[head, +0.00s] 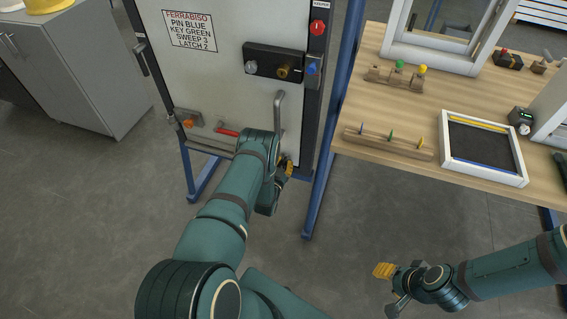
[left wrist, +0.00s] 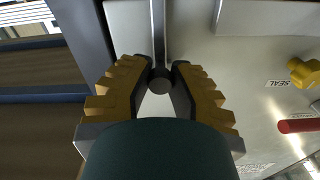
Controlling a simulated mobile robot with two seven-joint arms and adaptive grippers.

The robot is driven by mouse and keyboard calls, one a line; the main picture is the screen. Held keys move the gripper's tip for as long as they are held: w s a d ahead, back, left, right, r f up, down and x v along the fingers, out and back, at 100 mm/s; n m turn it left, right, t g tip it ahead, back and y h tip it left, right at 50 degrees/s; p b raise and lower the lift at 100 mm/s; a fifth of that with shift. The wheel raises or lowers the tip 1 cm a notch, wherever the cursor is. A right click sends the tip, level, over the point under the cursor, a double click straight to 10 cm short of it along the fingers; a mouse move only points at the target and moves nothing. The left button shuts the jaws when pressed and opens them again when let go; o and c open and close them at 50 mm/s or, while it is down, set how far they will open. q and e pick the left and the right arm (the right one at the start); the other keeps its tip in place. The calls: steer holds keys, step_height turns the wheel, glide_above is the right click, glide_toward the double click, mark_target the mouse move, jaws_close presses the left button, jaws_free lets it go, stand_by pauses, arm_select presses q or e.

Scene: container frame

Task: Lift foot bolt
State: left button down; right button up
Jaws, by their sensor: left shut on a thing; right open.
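The foot bolt (left wrist: 160,80) shows in the left wrist view as a dark round knob with a straight grey rod running from it along the pale door panel. My left gripper (left wrist: 160,72) has its two yellow ribbed fingers shut on the knob, one on each side. In the head view my left gripper (head: 287,168) is at the lower right corner of the door (head: 215,70), and my arm and hand hide the bolt there. My right gripper (head: 389,288) is open and empty over the floor at the lower right.
The door carries a red lever (head: 227,132), an orange knob (head: 187,122), a grey handle (head: 279,110) and a black lock plate (head: 275,65). A blue frame post (head: 320,185) stands right of my left gripper. A wooden workbench (head: 375,170) with parts is further right.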

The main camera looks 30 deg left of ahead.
mark_target(287, 149)
arm_select(q)
step_height(287, 149, up, 3)
steer(key=shift+w+r+p, duration=0.1)
steer(key=shift+r+p, duration=0.1)
steer(key=shift+p, duration=0.75)
steer(key=shift+f, duration=0.1)
steer(key=shift+w, duration=0.1)
steer(key=c, duration=0.8)
jaws_free()
steer(key=shift+s+d+f, duration=0.1)
steer(key=shift+s, duration=0.45)
steer(key=v, duration=1.1)
